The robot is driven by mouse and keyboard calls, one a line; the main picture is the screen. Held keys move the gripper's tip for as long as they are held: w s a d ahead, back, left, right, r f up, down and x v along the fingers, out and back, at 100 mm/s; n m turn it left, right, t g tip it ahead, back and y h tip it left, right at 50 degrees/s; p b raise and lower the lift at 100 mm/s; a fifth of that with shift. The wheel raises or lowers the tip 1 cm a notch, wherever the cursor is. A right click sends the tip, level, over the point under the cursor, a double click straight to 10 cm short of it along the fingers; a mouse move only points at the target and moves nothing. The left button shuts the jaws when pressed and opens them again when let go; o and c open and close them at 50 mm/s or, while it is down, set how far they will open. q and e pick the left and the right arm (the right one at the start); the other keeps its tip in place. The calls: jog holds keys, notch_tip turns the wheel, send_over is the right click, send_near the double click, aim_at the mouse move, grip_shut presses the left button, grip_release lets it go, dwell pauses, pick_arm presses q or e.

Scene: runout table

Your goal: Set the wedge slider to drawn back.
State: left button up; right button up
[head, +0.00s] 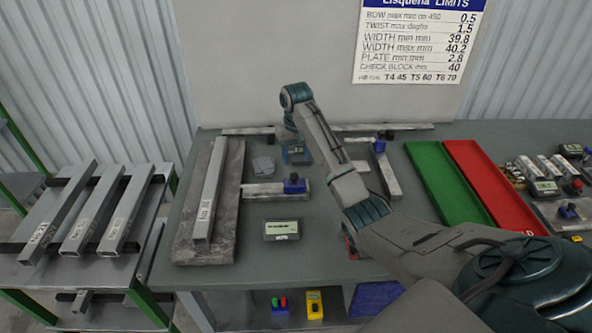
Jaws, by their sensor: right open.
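My right arm reaches in from the lower right, bends at its elbow and goes up over the table. Its gripper (292,128) is at the far end, over the back middle of the table. It is small and partly hidden by my own arm, and I see nothing held in it. A blue-knobbed block (294,185) sits on a flat steel bar (262,192) nearer me. Another blue-knobbed block (379,147) is on a steel piece to the right. I cannot tell which is the wedge slider or its setting. My left gripper is out of view.
A square tube (207,190) lies on a dark plate (232,215) at left. A display box (282,230) stands in front. Green (445,180) and red (490,180) trays are at right, beside several instruments. Several tubes lie on a left rack (20,275).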

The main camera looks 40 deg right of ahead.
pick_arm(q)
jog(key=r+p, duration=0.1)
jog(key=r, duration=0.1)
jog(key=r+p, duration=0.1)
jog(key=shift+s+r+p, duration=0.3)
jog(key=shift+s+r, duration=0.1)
pick_arm(e)
notch_tip(320, 180, up, 4)
jog(key=shift+r, duration=0.25)
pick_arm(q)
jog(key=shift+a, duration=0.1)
pick_arm(e)
jog(key=shift+s+f, duration=0.1)
